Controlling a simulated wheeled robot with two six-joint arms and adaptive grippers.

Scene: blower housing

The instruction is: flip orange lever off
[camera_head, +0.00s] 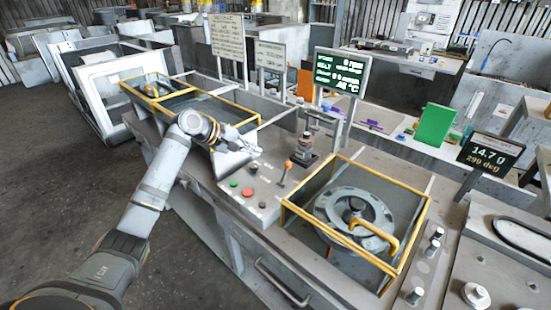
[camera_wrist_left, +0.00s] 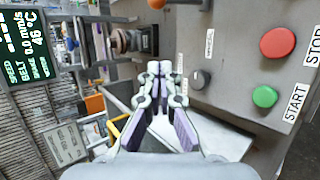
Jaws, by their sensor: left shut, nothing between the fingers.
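The orange lever (camera_head: 287,166) stands up from the grey control panel, its orange knob at the top of a short stick. In the left wrist view an orange ball (camera_wrist_left: 156,4), likely its knob, is cut off by the top edge. My left gripper (camera_head: 256,149) is over the panel, to the left of the lever and apart from it. In the left wrist view its fingers (camera_wrist_left: 160,70) are together, with nothing held. My right gripper is in neither view.
The panel has a red button (camera_wrist_left: 277,42), a green button (camera_wrist_left: 265,96) and a dark knob (camera_wrist_left: 200,79). A yellow-edged guard (camera_head: 345,247) surrounds the blower wheel (camera_head: 330,205) at right. A dark cylindrical fitting (camera_head: 305,150) stands behind the lever. A readout screen (camera_head: 340,72) stands further back.

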